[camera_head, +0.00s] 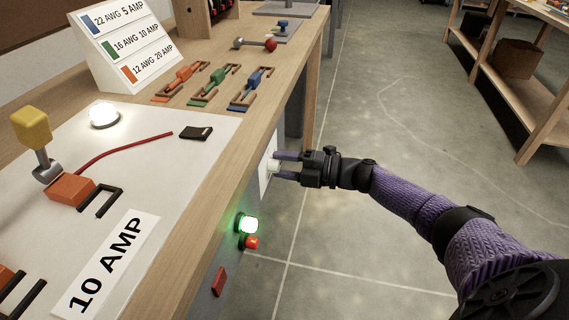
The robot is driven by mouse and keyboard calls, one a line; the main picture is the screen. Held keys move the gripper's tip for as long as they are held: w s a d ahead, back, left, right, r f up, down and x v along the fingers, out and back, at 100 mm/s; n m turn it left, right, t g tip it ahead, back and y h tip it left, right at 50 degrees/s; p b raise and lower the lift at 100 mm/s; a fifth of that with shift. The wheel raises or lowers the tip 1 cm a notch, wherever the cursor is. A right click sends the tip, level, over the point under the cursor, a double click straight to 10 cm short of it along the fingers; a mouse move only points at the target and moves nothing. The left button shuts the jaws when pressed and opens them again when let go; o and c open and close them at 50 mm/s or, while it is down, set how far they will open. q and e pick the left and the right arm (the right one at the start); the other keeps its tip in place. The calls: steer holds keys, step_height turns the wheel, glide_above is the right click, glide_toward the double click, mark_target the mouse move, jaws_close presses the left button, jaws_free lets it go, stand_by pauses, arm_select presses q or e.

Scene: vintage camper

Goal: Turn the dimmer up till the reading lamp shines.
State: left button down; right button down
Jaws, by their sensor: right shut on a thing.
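My right gripper (280,164) reaches in from the right to the front face of the workbench. Its purple fingers are shut on a small white knob (273,166), which I take to be the dimmer, on a pale plate; the fingers partly hide it. A round white dome lamp (104,115) on the bench's white panel glows brightly. Whether it is the reading lamp I cannot tell for sure. My left gripper is not in view.
A lit green lamp (246,224) and a red button (250,242) protrude from the bench front below the knob. The wooden benchtop (222,150) holds switches, a red wire (125,143) and a sign board (125,45). Open floor lies right of the bench.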

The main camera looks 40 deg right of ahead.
steer(key=shift+m, duration=0.3)
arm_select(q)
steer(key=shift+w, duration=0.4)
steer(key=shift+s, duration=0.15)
arm_select(e)
steer(key=c, duration=0.5)
jaws_free()
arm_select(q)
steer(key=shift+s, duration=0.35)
arm_select(e)
steer(key=o, duration=0.3)
arm_select(q)
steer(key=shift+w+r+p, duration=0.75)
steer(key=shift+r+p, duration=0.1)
steer(key=shift+p, duration=0.15)
arm_select(e)
steer(key=v, duration=1)
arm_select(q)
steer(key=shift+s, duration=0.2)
